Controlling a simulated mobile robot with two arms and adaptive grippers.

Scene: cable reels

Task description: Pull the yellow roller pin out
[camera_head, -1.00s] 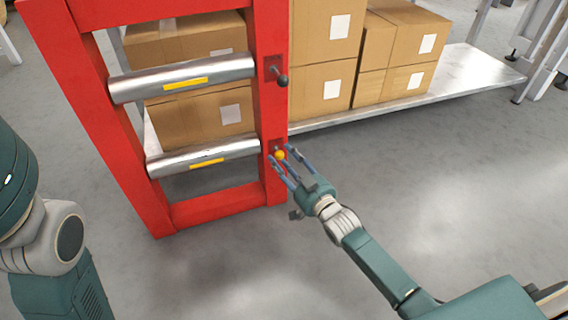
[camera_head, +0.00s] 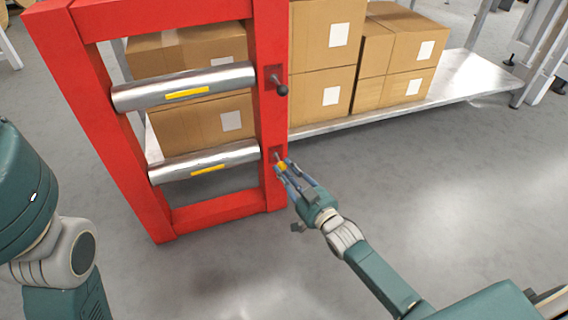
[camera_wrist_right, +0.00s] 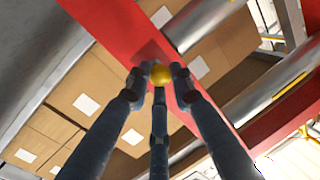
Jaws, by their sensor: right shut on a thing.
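The yellow roller pin (camera_head: 282,166) sits at the right post of the red frame, at the end of the lower roller (camera_head: 205,162). Its round yellow head also shows in the right wrist view (camera_wrist_right: 160,74). My right gripper (camera_head: 284,168) is shut on the yellow head, with its fingers around it in the right wrist view (camera_wrist_right: 158,80). A thin part of the pin shows between the head and the post in the head view. My left gripper is out of view; only part of my left arm shows at the left edge.
The red frame (camera_head: 268,110) also carries an upper roller (camera_head: 185,86) with a dark-knobbed pin (camera_head: 280,87) above the yellow one. Cardboard boxes (camera_head: 325,92) stand on a low metal shelf (camera_head: 465,75) behind. The floor to the right is clear.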

